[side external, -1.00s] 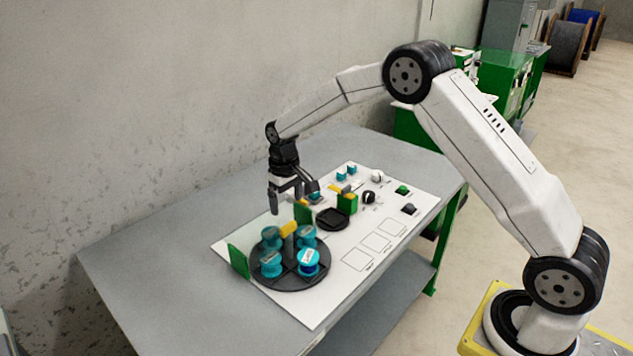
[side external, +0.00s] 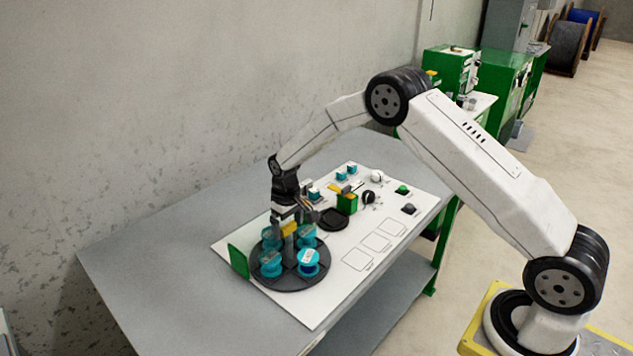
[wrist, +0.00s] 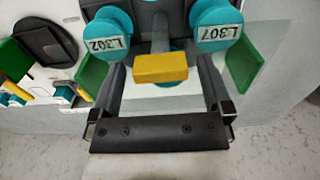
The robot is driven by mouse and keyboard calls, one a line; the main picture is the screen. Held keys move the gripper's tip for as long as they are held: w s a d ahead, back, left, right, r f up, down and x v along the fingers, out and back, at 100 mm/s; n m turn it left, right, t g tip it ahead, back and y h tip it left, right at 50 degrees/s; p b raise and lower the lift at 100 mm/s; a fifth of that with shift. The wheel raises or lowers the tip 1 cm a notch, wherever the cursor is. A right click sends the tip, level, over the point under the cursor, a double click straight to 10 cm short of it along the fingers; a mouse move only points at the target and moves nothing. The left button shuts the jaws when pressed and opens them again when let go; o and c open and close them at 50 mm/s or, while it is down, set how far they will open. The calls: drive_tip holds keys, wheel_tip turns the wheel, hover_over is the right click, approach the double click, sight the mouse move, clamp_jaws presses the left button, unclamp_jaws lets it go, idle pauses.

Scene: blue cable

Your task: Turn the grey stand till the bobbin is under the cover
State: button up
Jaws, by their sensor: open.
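The grey stand (side external: 292,284) is a dark round turntable bearing several teal bobbins, including this front one (side external: 308,262). A yellow-topped handle (side external: 290,228) rises at its middle. In the wrist view the yellow top (wrist: 160,68) lies between the fingers of my open gripper (wrist: 161,72); I cannot tell whether they touch it. Bobbins labelled L302 (wrist: 108,32) and L307 (wrist: 216,27) show beyond the fingers. Green panels stand at left (wrist: 93,76) and right (wrist: 243,66), with a pale see-through sheet between them that may be the cover. My gripper (side external: 290,216) partly hides the far side.
The white board (side external: 335,290) lies on a grey table (side external: 150,262). A black round dish (side external: 333,219), a green block (side external: 347,204), knobs and buttons stand right of the turntable. Outlined squares on the board are empty. The table's left part is clear.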

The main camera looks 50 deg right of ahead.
clamp_jaws()
drive_tip(key=shift+n, duration=2.4)
drive_tip(key=shift+r+n, duration=0.1)
drive_tip(key=shift+n, duration=6.5)
